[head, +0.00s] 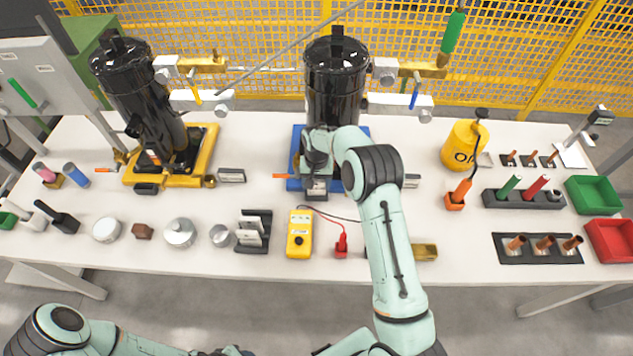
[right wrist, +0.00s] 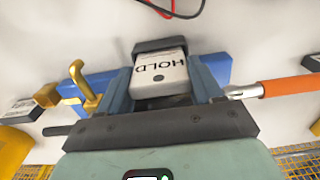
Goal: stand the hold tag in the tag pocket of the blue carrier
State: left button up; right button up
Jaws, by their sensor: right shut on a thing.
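The blue carrier (head: 294,184) lies mid-table under a black compressor (head: 334,75). Its blue body also shows in the right wrist view (right wrist: 219,67). My right gripper (head: 317,184) is over the carrier's front edge; in the right wrist view its two fingers are shut on the white hold tag (right wrist: 160,75), with "HOLD" upside down. A dark grey piece that looks like the tag pocket (right wrist: 160,45) borders the tag's upper edge in that view. I cannot tell how deep the tag sits in it. My left arm shows at the bottom left; its fingers are out of sight.
A yellow carrier (head: 205,150) with another black compressor stands to the left. A dark rack with plates (head: 252,231), a yellow meter (head: 299,240) and a red clip (head: 341,245) are in front. An orange-handled tool (right wrist: 292,85) lies beside the fingers.

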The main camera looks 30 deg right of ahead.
pick_arm(q)
jog(key=shift+s+f, duration=0.1)
pick_arm(e)
jog(key=shift+f, duration=0.5)
jog(key=o, duration=1.1)
jog(key=shift+a, duration=0.1)
jog(key=shift+w, duration=0.1)
jog(key=c, duration=0.4)
jog(key=shift+o, duration=0.2)
jog(key=shift+r, duration=0.4)
pick_arm(q)
jog(key=shift+w+r+p, duration=0.85)
jog(key=shift+w+r, duration=0.4)
jog(key=shift+w, duration=0.05)
pick_arm(e)
jog(key=shift+r, duration=3.1)
